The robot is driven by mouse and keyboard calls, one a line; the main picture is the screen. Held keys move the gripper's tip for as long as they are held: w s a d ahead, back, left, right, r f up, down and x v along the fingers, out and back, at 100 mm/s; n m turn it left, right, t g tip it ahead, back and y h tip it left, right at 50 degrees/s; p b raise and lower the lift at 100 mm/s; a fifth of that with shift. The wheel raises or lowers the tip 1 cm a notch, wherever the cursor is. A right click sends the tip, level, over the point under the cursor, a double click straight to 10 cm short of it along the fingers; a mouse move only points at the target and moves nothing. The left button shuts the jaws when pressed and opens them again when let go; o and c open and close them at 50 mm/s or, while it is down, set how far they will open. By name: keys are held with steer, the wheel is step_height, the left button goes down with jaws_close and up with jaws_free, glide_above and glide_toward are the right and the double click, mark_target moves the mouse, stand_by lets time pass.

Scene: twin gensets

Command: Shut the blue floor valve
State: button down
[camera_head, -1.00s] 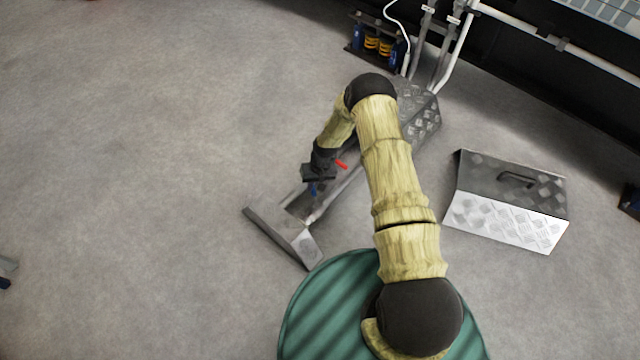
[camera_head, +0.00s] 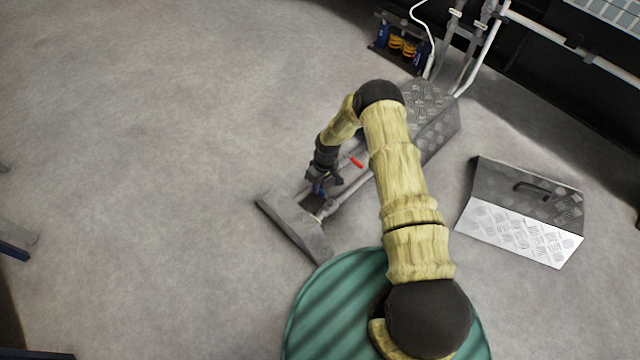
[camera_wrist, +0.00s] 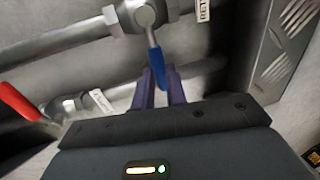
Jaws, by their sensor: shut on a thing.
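The blue valve handle (camera_wrist: 156,62) shows in the wrist view, fixed to a metal valve body (camera_wrist: 140,14) on a grey pipe. My gripper (camera_wrist: 160,84) is shut on this handle, with one finger on each side of it. The handle points from the valve body toward my gripper, across the pipe's line. In the head view my gripper (camera_head: 322,183) is low in the floor channel, and it mostly hides the blue handle. A red valve handle (camera_head: 356,162) sits close by on the neighbouring pipe, and it also shows in the wrist view (camera_wrist: 18,101).
A grey end plate (camera_head: 293,228) borders the channel at the front, and a chequer-plate cover (camera_head: 425,105) lies behind. A lifted cover with a handle (camera_head: 522,208) stands on the floor at right. Open floor lies left. White tags hang on the pipes.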

steer(key=shift+s, duration=0.15)
steer(key=c, duration=1.4)
jaws_free()
steer(key=shift+c, duration=0.2)
step_height(320, 180, up, 17)
steer(key=w+d+p, duration=0.2)
steer(key=p, duration=0.5)
steer(key=shift+w+d+p, duration=0.2)
steer(key=shift+w+p, duration=0.05)
steer(key=shift+p, duration=0.15)
